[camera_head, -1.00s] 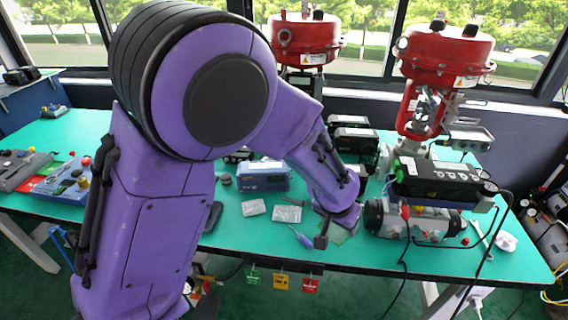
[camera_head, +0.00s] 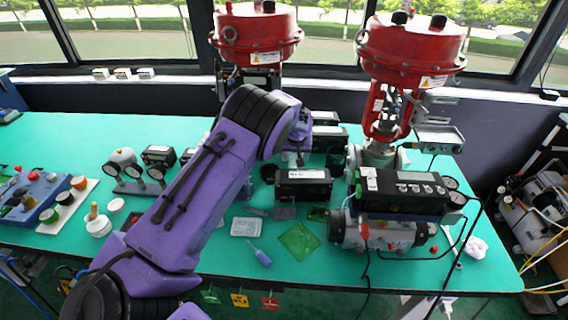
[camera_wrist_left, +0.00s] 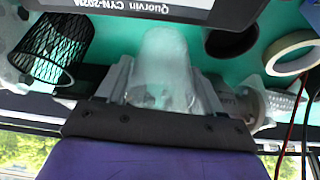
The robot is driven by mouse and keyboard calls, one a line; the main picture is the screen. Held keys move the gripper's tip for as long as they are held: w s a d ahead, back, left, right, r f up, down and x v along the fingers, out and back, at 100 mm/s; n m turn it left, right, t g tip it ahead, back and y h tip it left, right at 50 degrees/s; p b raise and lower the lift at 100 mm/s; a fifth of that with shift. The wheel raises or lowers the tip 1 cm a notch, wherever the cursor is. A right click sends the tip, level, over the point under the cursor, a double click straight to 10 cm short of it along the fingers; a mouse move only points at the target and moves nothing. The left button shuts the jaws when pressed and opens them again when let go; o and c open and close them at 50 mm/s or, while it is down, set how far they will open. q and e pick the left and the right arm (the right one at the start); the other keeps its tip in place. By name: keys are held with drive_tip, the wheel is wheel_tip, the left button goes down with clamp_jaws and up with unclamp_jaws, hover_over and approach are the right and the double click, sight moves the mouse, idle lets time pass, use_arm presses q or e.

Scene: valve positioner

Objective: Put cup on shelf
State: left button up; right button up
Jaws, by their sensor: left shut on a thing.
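My left gripper (camera_wrist_left: 163,88) is shut on a pale, translucent cup (camera_wrist_left: 168,62), which sits between its two fingers in the left wrist view. In the head view my left arm reaches across the table, and the gripper (camera_head: 294,156) is at the back, behind a black device (camera_head: 303,184). A ledge (camera_head: 180,78) runs under the windows behind the table. I cannot tell whether it is the shelf. My right gripper is not in view.
Two red valve actuators (camera_head: 258,35) (camera_head: 412,45) stand at the back. A black mesh holder (camera_wrist_left: 62,48) and a tape roll (camera_wrist_left: 292,52) are near the gripper. A black positioner (camera_head: 405,190) stands right; a green square (camera_head: 299,241) lies in front.

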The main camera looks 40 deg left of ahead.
sight(295, 167)
use_arm(q)
wheel_tip(295, 167, down, 6)
drive_tip(key=shift+a+r+p, duration=0.1)
drive_tip(key=shift+a+p, duration=0.05)
drive_tip(key=shift+p, duration=0.5)
drive_tip(key=shift+f, duration=0.25)
drive_tip(key=shift+f+b, duration=0.25)
drive_tip(key=shift+b, duration=0.05)
drive_tip(key=o, duration=1)
drive_tip(key=shift+r, duration=0.1)
